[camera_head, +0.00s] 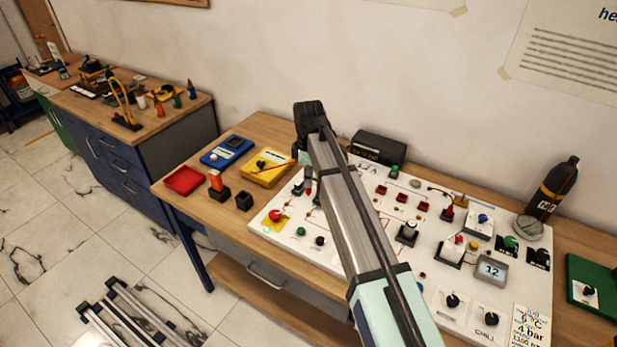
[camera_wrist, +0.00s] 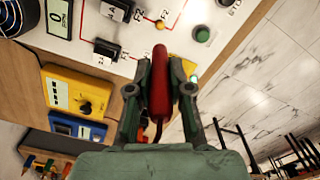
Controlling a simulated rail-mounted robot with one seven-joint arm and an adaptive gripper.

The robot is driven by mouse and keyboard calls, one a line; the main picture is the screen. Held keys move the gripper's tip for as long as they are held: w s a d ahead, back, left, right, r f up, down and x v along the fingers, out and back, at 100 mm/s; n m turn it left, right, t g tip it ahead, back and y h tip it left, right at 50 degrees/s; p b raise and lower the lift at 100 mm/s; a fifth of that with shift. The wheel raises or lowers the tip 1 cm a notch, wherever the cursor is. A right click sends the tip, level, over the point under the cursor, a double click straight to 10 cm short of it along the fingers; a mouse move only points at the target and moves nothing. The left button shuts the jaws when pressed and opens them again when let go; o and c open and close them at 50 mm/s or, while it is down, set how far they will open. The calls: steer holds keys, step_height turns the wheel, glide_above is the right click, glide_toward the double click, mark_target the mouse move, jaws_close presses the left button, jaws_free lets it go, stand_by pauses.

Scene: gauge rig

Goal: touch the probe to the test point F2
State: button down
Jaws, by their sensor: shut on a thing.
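My gripper (camera_wrist: 160,68) is shut on a red probe (camera_wrist: 158,92), with a finger on each side of it. In the wrist view the probe's rounded red end points up the picture at the white panel (camera_wrist: 232,52). A small orange point (camera_wrist: 160,25) on a red line lies just beyond that end, with a label reading F2 beside it. A gap shows between them in the picture; I cannot tell the height between them. In the head view my gripper (camera_head: 303,160) is over the panel's left part (camera_head: 345,250), and the probe (camera_head: 308,187) is partly hidden.
A yellow meter (camera_head: 265,167), a blue meter (camera_head: 227,150) and a red tray (camera_head: 183,180) lie left of the panel. My arm hides the panel's middle in the head view.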

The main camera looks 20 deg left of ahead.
mark_target(309, 193)
steer(key=shift+f+b, duration=1.45)
steer(key=shift+f, duration=2.35)
steer(key=shift+r, duration=0.15)
steer(key=shift+r+p, duration=2.2)
steer(key=shift+r, duration=1.75)
steer(key=shift+d+f, duration=0.1)
steer(key=shift+d, duration=0.05)
